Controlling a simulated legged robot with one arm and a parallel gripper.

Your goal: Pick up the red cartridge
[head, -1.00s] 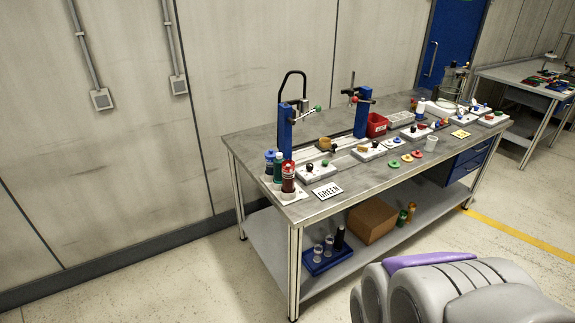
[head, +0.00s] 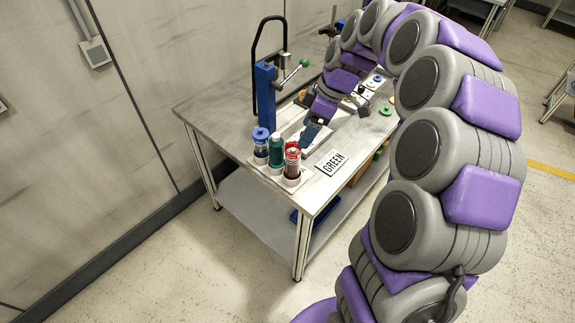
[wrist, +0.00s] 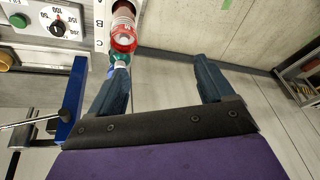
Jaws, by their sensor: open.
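The red cartridge (head: 293,161) stands upright at the near corner of the bench in a white holder (head: 268,168). A green cartridge (head: 276,150) and a blue cartridge (head: 260,147) stand beside it. My gripper (head: 306,137) is just behind and to the right of the red cartridge, apart from it. In the wrist view my gripper (wrist: 160,68) is open, with nothing between its fingers. The red cartridge (wrist: 123,32) shows there beyond the left fingertip, outside the gap, with the green cartridge (wrist: 119,58) partly hidden behind that finger.
A blue press stand (head: 265,88) with a black hoop rises behind the cartridges. A panel with a dial (wrist: 60,18) shows in the wrist view. My arm hides much of the bench.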

